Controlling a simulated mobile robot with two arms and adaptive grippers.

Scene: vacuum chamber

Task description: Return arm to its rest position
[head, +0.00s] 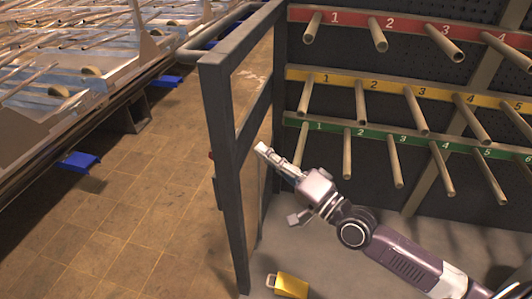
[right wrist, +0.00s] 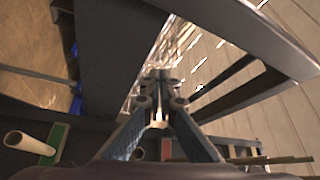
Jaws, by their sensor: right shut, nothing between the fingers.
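My right arm (head: 405,256) comes in from the lower right in the head view. Its gripper (head: 262,148) points up and left, close to the dark frame post of the rack; I cannot tell whether it touches. The fingers are together with nothing between them. In the right wrist view the gripper (right wrist: 160,78) also shows, its fingertips meeting in the middle of the picture. My left gripper is in neither view.
A peg rack has numbered red (head: 410,27), yellow (head: 395,86) and green (head: 400,138) rails with bare pegs. Its dark frame (head: 224,150) stands left of my gripper. A yellow object (head: 291,285) lies below. Tiled floor (head: 130,215) is open at left.

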